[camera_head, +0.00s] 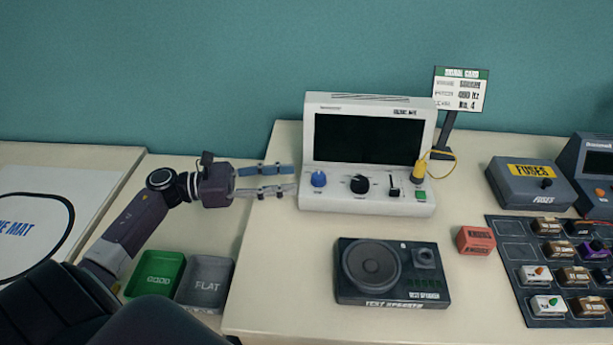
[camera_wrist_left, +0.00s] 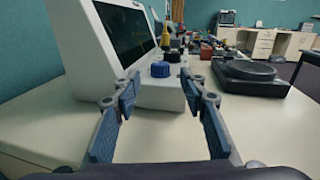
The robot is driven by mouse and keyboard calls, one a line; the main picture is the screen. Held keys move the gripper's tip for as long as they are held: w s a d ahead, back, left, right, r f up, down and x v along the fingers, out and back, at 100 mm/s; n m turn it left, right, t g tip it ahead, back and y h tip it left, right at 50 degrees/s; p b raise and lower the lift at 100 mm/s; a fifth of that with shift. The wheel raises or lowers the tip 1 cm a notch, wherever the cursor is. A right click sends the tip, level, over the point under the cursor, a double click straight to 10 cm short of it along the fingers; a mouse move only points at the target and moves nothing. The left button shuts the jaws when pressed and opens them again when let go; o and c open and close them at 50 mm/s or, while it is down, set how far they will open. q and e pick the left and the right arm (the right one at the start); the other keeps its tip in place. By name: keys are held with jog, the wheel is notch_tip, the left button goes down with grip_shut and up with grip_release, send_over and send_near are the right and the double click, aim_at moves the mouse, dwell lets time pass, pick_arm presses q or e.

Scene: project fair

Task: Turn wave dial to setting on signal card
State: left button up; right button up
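The white signal unit (camera_head: 368,203) has a dark screen, a blue knob (camera_head: 318,179) at its left, a black dial (camera_head: 360,184) in the middle and a slider (camera_head: 393,186). The knob labels are too small to read, so I cannot tell which one is the wave dial. The signal card (camera_head: 461,90) stands behind on a post; its wave line is blurred. My left gripper (camera_head: 293,180) is open and empty, just left of the blue knob. In the left wrist view the blue knob (camera_wrist_left: 160,69) shows between and beyond the parted fingertips (camera_wrist_left: 160,84).
A black test speaker (camera_head: 393,273) lies in front of the unit. A red block (camera_head: 476,240), a fuse box (camera_head: 530,182) and a tray of parts (camera_head: 512,262) are to the right. Green (camera_head: 155,274) and grey (camera_head: 205,282) bins sit at lower left.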

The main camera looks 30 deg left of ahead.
pick_arm(q)
jog(key=v, duration=0.4)
jog(key=shift+a, duration=0.1)
dwell(0.4)
